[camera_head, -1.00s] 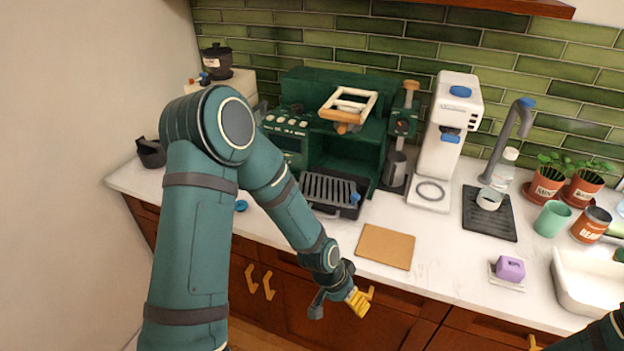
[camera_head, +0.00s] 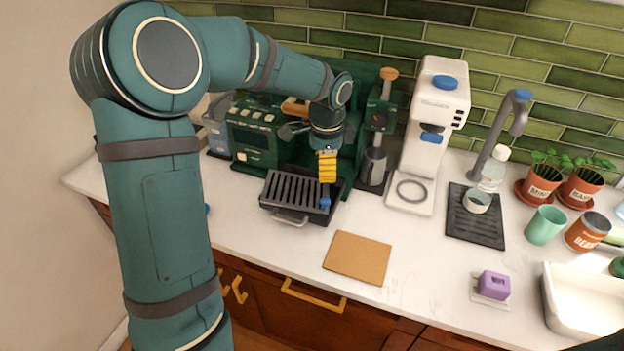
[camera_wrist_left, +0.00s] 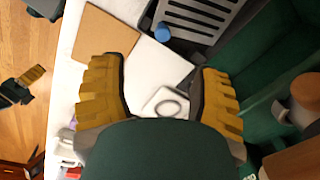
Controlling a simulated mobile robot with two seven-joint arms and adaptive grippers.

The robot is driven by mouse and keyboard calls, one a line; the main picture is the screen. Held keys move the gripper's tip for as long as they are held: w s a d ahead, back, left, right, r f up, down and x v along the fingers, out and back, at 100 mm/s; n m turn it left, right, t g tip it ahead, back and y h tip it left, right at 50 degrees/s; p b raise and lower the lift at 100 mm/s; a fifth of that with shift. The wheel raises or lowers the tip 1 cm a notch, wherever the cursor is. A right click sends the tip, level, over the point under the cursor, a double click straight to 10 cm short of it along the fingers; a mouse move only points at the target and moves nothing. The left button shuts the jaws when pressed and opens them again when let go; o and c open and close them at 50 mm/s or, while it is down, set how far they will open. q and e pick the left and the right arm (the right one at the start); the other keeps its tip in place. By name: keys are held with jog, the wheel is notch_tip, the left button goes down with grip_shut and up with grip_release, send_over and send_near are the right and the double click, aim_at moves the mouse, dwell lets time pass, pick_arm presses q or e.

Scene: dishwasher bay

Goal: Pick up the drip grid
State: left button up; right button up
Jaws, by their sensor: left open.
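The drip grid (camera_head: 292,189) is a dark grey slatted plate on the drip tray (camera_head: 290,217) at the foot of the green espresso machine. A blue knob (camera_head: 325,203) stands at its right front corner. In the left wrist view the grid (camera_wrist_left: 195,18) shows at the top, cut by the frame edge. My left gripper (camera_head: 327,181) points down above the grid's right end, beside the blue knob. Its yellow fingers are apart and empty in the left wrist view (camera_wrist_left: 158,68). What looks like my right gripper (camera_wrist_left: 27,82) is at that view's left edge, over the floor.
The green machine (camera_head: 255,140) stands close behind the gripper. A cork mat (camera_head: 357,257) lies on clear counter in front. A white brewer (camera_head: 432,130), a black mat (camera_head: 472,228), a purple block (camera_head: 493,285) and a white basin (camera_head: 580,300) are to the right.

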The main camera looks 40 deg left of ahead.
pick_arm(q)
jog(key=w+f, duration=0.1)
send_over(325, 200)
notch_tip(325, 200, down, 7)
jog(key=shift+s+f+b, duration=0.1)
jog(key=shift+s+b, duration=0.05)
jog(key=shift+b, duration=0.3)
jog(key=shift+f, duration=0.55)
jog(key=f, duration=0.4)
jog(key=shift+w+a+f, duration=0.1)
jog(key=shift+w+f, duration=0.15)
jog(key=shift+f, duration=0.05)
grip_shut()
pick_arm(e)
jog(key=shift+w+f, duration=0.25)
jog(key=shift+f, duration=0.5)
